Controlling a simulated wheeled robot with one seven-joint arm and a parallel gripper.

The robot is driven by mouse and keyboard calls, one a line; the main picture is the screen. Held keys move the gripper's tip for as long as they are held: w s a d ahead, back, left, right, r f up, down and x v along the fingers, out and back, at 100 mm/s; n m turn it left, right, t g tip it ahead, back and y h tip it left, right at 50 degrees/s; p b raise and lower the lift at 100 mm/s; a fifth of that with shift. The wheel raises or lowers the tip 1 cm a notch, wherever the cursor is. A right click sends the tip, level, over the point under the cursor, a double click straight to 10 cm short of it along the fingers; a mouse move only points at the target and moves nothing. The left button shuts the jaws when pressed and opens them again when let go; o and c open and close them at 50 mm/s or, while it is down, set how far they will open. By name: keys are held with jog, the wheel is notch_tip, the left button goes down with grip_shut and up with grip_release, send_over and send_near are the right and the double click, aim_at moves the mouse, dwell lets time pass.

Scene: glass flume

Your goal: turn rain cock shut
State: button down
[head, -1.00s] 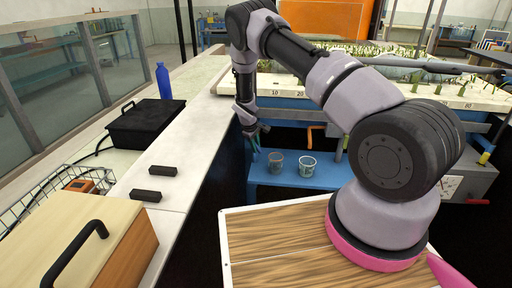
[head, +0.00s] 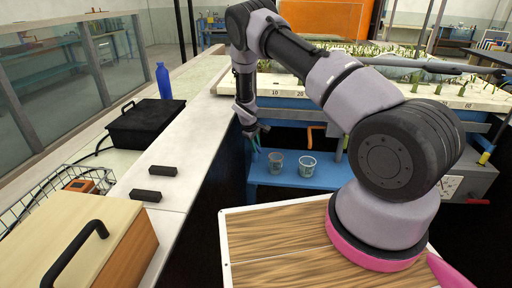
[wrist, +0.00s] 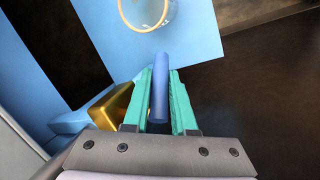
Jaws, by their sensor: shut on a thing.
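My gripper (head: 257,136) is at the left end of the blue flume frame, just above the blue shelf. In the wrist view its two teal fingers (wrist: 160,78) are shut on a round blue lever (wrist: 159,98), one finger on each side. A brass cock body (wrist: 110,104) lies just left of the fingers, partly hidden by them and the gripper's palm. The lever points away from the palm, towards the shelf side. How the lever joins the brass body is hidden. In the head view the lever is too small to make out clearly.
Two small cups stand on the blue shelf (head: 262,178), a brown one (head: 276,162) and a grey one (head: 307,166). An orange handle (head: 316,129) is right of my gripper. The white counter edge (head: 205,150) runs close on the left.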

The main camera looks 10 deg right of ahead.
jog(key=shift+y, duration=0.3)
jog(key=shift+f+y, duration=0.1)
jog(key=shift+y, duration=0.4)
jog(key=shift+w+a+f+m+t+y, duration=0.15)
jog(key=shift+t+y, duration=0.15)
jog(key=shift+y, duration=0.2)
jog(key=shift+s+a+m+t+y, duration=0.15)
jog(key=shift+t+y, duration=0.15)
jog(key=shift+y, duration=0.2)
jog(key=shift+w+a+f+t+y, duration=0.15)
jog(key=shift+a+t+y, duration=0.1)
jog(key=shift+y, duration=0.45)
jog(key=shift+w+a+r+t+y, duration=0.15)
jog(key=shift+t+y, duration=0.1)
jog(key=shift+y, duration=0.45)
jog(key=shift+f, duration=0.1)
jog(key=c, duration=1)
grip_release()
